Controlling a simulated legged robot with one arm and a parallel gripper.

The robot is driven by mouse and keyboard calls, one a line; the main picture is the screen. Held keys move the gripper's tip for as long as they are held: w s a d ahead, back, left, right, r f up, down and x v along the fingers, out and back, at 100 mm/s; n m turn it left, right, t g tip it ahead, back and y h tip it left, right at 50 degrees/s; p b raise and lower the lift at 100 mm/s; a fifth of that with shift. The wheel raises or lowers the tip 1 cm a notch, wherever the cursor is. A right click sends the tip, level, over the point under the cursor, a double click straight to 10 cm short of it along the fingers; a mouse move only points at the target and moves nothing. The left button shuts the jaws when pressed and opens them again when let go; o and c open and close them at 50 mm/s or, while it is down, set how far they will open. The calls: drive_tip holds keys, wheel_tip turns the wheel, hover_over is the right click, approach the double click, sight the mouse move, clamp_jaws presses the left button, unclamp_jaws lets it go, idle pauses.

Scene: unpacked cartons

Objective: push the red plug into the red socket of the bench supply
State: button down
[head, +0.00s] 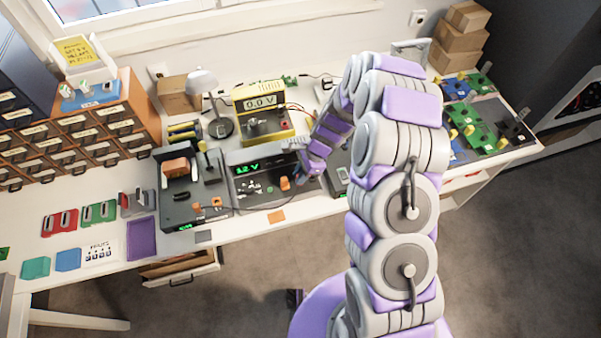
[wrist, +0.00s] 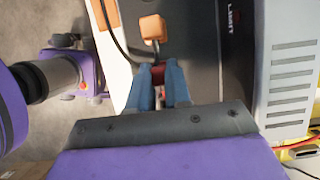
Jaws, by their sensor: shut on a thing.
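The bench supply (head: 245,172) is a dark unit with a lit green voltage readout, in the middle of the bench. Its dark panel (wrist: 200,60) fills the upper middle of the wrist view. My gripper (wrist: 157,80) is shut on the small red plug (wrist: 158,75), whose red body shows between the two blue-grey fingertips. In the head view my gripper (head: 312,170) is at the right part of the supply's front. The red socket cannot be made out; the fingers and plug may cover it. I cannot tell whether the plug touches the panel.
An orange block (wrist: 152,28) with a dark cable is just beyond my fingertips.

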drive_tip(key=c, duration=1)
unclamp_jaws()
drive_tip(key=shift+r, duration=0.15)
drive_tip(key=p+v, duration=0.3)
drive_tip(key=v, duration=1.4)
drive_tip(key=s+r+n, duration=0.4)
drive_tip(key=s+r, duration=0.2)
drive_tip(key=r, duration=0.1)
drive_tip(key=s+d+r+n+h, duration=0.1)
drive_tip(key=s+d+r+n, duration=0.1)
drive_tip(key=s, duration=0.7)
drive_tip(key=s+d+r+n+h, duration=0.1)
drive_tip(key=s+d+r+n, duration=0.2)
drive_tip(key=s, duration=0.6)
drive_tip(key=s+d+r+n+h, duration=0.2)
drive_tip(key=s+r+n, duration=0.3)
drive_tip(key=s, duration=0.5)
drive_tip(key=shift+d+r+n+g, duration=0.25)
drive_tip(key=shift+r+n+g, duration=0.05)
drive_tip(key=shift+r+n, duration=0.1)
